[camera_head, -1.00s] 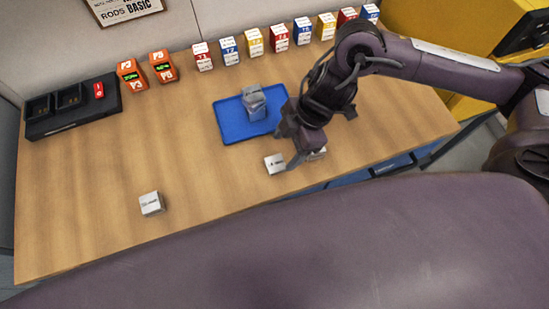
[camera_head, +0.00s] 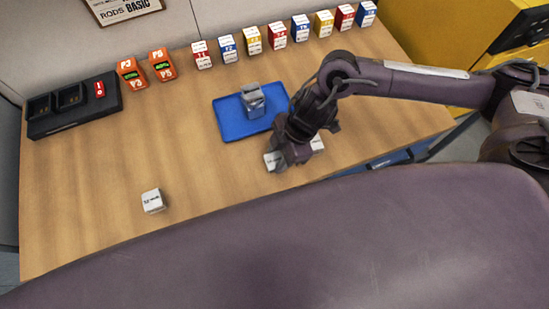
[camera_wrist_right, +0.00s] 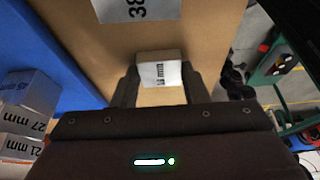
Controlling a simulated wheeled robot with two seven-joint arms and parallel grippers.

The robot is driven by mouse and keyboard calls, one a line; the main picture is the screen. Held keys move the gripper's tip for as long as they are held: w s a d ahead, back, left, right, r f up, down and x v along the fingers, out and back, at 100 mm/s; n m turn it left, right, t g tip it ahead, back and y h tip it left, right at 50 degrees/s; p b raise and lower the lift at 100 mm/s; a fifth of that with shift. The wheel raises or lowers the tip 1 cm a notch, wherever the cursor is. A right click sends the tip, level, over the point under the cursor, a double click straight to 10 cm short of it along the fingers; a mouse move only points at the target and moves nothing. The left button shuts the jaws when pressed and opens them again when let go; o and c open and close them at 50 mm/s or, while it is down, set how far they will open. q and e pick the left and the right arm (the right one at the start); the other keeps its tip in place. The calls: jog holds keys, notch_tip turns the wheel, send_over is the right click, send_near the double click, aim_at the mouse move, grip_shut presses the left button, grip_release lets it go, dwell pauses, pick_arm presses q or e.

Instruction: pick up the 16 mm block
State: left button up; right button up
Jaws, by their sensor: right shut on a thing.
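My right gripper (camera_head: 278,163) is low over the front of the table. In the right wrist view (camera_wrist_right: 158,85) its two fingers are shut on a small pale block (camera_wrist_right: 160,70), one finger on each side. The label on this block ends in "mm"; its number is hard to read. In the head view the held block (camera_head: 270,161) shows partly, with the gripper covering the rest. I cannot tell whether it still touches the table. My left gripper is not in view.
A block marked 38 (camera_wrist_right: 135,8) lies close beyond the fingers. The blue tray (camera_head: 232,125) holds stacked grey blocks (camera_head: 253,101), with 27 mm and 21 mm labels in the wrist view. Another white block (camera_head: 153,201) sits front left. Colored labelled blocks line the back.

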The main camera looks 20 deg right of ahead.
jog(key=shift+c, duration=1)
